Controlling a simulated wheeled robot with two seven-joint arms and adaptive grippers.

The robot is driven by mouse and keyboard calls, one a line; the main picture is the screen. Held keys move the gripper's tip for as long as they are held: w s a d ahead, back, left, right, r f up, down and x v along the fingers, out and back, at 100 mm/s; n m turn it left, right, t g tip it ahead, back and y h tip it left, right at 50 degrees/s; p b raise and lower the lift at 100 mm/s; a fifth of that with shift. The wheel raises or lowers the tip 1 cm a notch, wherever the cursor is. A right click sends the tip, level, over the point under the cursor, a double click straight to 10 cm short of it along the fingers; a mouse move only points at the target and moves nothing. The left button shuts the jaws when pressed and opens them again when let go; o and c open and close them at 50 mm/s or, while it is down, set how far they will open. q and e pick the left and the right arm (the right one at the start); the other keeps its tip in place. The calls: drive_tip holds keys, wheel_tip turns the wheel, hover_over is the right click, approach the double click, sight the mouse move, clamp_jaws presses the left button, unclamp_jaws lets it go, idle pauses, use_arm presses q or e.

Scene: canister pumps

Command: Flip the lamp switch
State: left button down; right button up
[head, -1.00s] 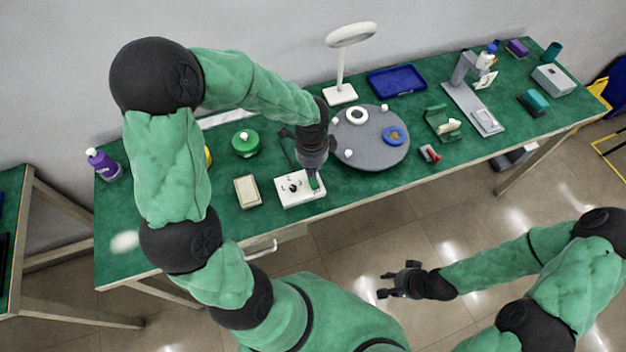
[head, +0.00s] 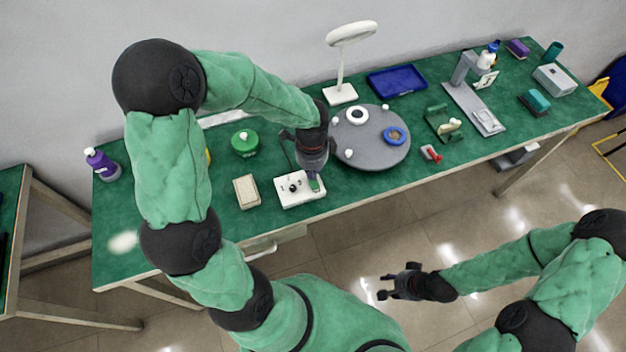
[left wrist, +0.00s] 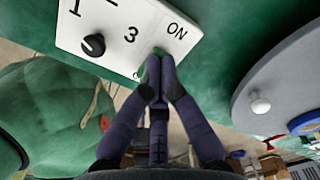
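A white control box (head: 292,199) with a black knob (head: 292,188) sits near the table's front edge. In the left wrist view the box (left wrist: 112,38) shows the digits 1 and 3 and "ON", beside a green switch (left wrist: 160,51). The switch also shows in the head view (head: 315,186). My left gripper (left wrist: 158,62) points down at the switch, fingers together, tips at or just over it; contact is unclear. The fingertips partly hide the switch. The white ring lamp (head: 351,33) stands at the back; I see no clear glow. My right gripper (head: 383,286) is open and empty in front of the table.
A grey turntable (head: 370,155) with small parts stands right of the box. A beige block (head: 247,191) and a green canister (head: 245,143) are to its left. A blue tray (head: 397,80) lies behind. Several other items stand on the right half.

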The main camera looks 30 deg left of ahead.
use_arm(q)
drive_tip(key=shift+f, duration=0.25)
drive_tip(key=shift+r, duration=0.2)
wheel_tip(320, 180, up, 7)
drive_tip(key=p, duration=0.6)
drive_tip(key=shift+f, duration=0.1)
idle(0.6)
